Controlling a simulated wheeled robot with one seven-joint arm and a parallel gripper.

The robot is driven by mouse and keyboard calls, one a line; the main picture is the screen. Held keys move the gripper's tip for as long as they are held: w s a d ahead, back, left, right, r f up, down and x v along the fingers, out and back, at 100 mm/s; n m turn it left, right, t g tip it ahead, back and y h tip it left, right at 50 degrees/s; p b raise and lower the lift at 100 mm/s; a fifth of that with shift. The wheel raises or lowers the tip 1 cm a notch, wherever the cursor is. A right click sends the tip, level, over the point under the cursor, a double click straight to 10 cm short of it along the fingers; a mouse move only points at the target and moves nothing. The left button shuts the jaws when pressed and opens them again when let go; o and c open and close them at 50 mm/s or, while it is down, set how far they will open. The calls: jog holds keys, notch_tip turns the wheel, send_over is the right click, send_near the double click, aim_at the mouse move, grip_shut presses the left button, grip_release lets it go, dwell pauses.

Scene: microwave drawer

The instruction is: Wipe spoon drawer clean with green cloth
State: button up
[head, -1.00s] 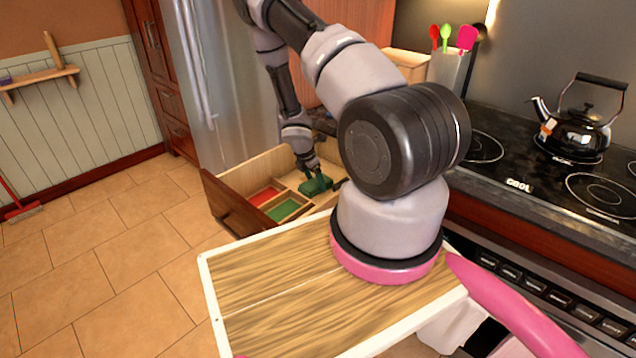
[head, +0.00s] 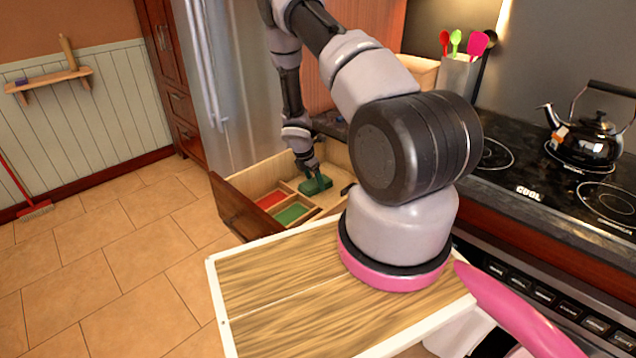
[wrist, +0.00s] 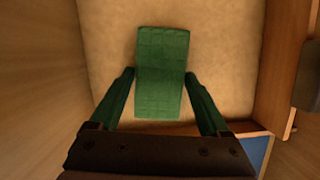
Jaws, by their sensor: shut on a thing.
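The spoon drawer (head: 242,209) is pulled open, with wooden walls and dividers. Red and green floored compartments show near its front. The green cloth (head: 316,185) is inside the drawer, behind these compartments. My gripper (head: 308,171) reaches down into the drawer and holds the cloth. In the wrist view the cloth (wrist: 161,75) lies between the two fingers of my gripper (wrist: 160,76), over a pale, stained-looking drawer floor. I cannot tell how firmly it presses on the floor.
A blue compartment (wrist: 252,150) shows at lower right in the wrist view, with wooden walls close on both sides. A stove with a kettle (head: 590,138) and a utensil holder (head: 458,78) stand to the right.

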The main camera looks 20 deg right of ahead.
aim_at(325, 193)
jog(key=shift+w+a+r, duration=0.1)
jog(key=shift+w+a, duration=0.15)
jog(key=shift+w, duration=0.4)
jog(key=shift+w+a, duration=0.2)
jog(key=shift+w, duration=0.45)
jog(key=shift+s+d, duration=0.25)
jog(key=shift+s, duration=0.45)
jog(key=shift+s+d, duration=0.25)
jog(key=shift+s, duration=0.45)
jog(key=shift+s+d, duration=0.25)
jog(key=shift+s, duration=0.45)
jog(key=shift+s+d+f, duration=0.15)
jog(key=shift+s+d, duration=0.05)
jog(key=shift+s, duration=0.4)
jog(key=shift+s+d+f, duration=0.15)
jog(key=shift+s+d, duration=0.05)
jog(key=shift+s, duration=0.4)
jog(key=shift+s+d, duration=0.2)
jog(key=shift+s, duration=0.35)
jog(key=shift+s+d, duration=0.15)
jog(key=shift+s, duration=0.35)
jog(key=shift+w+a+r, duration=0.15)
jog(key=shift+w+a, duration=0.05)
jog(key=shift+w, duration=0.45)
jog(key=shift+w+a+r, duration=0.1)
jog(key=shift+w+a, duration=0.1)
jog(key=shift+w, duration=0.4)
jog(key=shift+w, duration=0.1)
